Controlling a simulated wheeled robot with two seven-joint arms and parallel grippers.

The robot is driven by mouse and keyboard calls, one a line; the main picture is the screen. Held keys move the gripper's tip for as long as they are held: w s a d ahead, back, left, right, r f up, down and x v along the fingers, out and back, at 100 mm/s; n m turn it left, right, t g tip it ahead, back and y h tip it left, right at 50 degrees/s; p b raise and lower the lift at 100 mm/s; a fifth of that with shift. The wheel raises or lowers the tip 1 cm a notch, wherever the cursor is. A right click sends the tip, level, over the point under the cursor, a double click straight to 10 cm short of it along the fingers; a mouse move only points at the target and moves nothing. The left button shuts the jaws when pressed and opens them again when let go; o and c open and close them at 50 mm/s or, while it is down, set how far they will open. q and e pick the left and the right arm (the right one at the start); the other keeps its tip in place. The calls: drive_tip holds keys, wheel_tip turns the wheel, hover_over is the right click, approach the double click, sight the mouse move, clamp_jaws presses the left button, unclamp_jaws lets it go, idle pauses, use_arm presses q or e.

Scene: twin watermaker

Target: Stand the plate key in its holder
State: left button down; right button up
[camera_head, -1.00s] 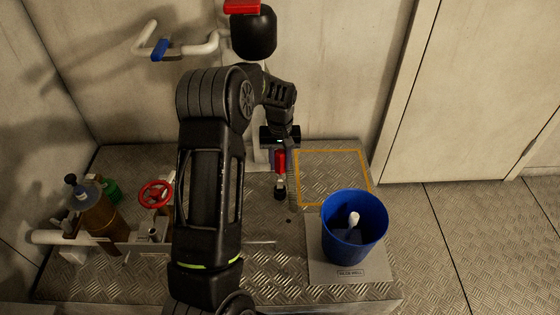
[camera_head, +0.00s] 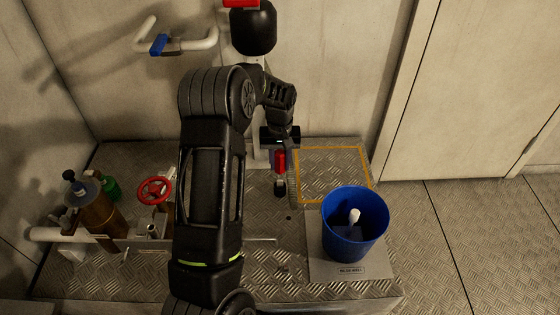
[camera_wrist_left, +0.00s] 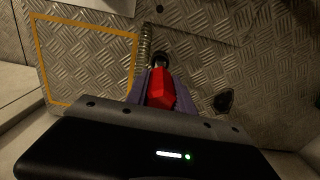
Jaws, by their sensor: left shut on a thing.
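My left gripper (camera_head: 280,158) is shut on a red-handled tool with a dark end, which I take as the plate key (camera_head: 280,163). It hangs roughly upright near the back of the tread-plate deck, left of the orange-outlined square. In the left wrist view the red plate key (camera_wrist_left: 161,90) sits between the purple-grey fingers (camera_wrist_left: 157,92), its dark end pointing away. I cannot tell whether its lower end touches anything. I cannot make out the holder for certain; the arm hides part of the deck. My right gripper is not in view.
A blue bucket (camera_head: 355,235) with a white thing inside stands on a labelled grey plate at the right. The orange-outlined square (camera_head: 335,201) is empty. A blue-handled pipe (camera_head: 160,44) is on the wall.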

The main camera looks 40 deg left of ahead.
sight(280, 153)
use_arm(q)
drive_tip(key=shift+f+b, duration=0.75)
drive_tip(key=shift+f, duration=0.75)
drive_tip(key=c, duration=1)
unclamp_jaws()
wheel_tip(280, 153, up, 8)
drive_tip(key=p, duration=0.2)
drive_tip(key=shift+p, duration=0.35)
drive_tip(key=shift+f, duration=0.15)
